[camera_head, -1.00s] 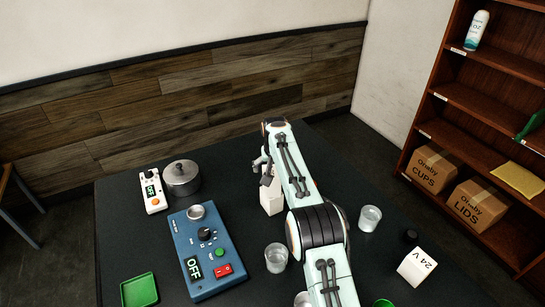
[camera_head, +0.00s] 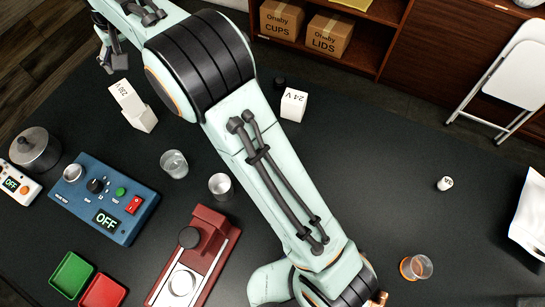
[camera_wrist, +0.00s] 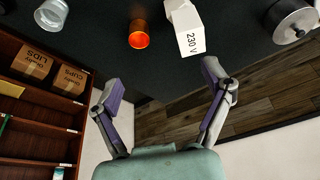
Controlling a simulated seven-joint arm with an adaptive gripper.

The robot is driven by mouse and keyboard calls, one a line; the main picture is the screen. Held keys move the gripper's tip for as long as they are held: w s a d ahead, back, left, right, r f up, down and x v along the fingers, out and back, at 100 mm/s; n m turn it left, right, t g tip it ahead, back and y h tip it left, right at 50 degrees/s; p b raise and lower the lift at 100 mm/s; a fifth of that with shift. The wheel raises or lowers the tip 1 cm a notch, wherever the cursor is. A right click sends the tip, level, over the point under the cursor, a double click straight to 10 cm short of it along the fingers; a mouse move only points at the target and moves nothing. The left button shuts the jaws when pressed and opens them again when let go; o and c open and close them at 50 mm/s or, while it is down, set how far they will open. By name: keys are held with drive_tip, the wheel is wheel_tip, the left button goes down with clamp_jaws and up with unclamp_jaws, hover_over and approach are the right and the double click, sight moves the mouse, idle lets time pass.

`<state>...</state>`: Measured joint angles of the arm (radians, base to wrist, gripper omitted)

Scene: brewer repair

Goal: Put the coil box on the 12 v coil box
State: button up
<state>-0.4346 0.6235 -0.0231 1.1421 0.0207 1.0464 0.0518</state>
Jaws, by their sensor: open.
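A white coil box (camera_head: 126,98) marked 230 V stands at the upper left of the table in the head view. It appears to rest on another white box (camera_head: 145,121), slightly out of line with it; that lower box's label is hidden. In the wrist view the 230 V box (camera_wrist: 190,41) lies beyond the fingertips. A separate white box marked 24 V (camera_head: 293,105) stands to the right, past my arm. My gripper (camera_head: 112,60) is beyond the 230 V box, apart from it. In the wrist view my gripper (camera_wrist: 164,82) is open and empty.
A blue control unit (camera_head: 104,199), a metal pot (camera_head: 35,149), a glass (camera_head: 174,164) and a metal cup (camera_head: 220,186) stand near the boxes. A red device (camera_head: 196,262) is in front. An orange cup (camera_wrist: 138,36) is beside the 230 V box. The right of the table is mostly clear.

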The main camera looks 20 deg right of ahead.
drive_tip(key=s+d+r+m+g, duration=0.1)
drive_tip(key=s+d+r, duration=0.3)
drive_tip(key=s+d, duration=0.6)
drive_tip(key=s+d+f+g, duration=0.1)
drive_tip(key=s+d+f, duration=0.1)
drive_tip(key=s, duration=0.6)
drive_tip(key=s+d+f+m+g, duration=0.1)
drive_tip(key=s+d, duration=0.3)
drive_tip(key=s, duration=0.5)
drive_tip(key=s+d+f, duration=0.3)
drive_tip(key=s+f, duration=0.1)
drive_tip(key=s, duration=0.4)
drive_tip(key=shift+s+d+m+g, duration=0.2)
drive_tip(key=shift+s+m+g, duration=0.2)
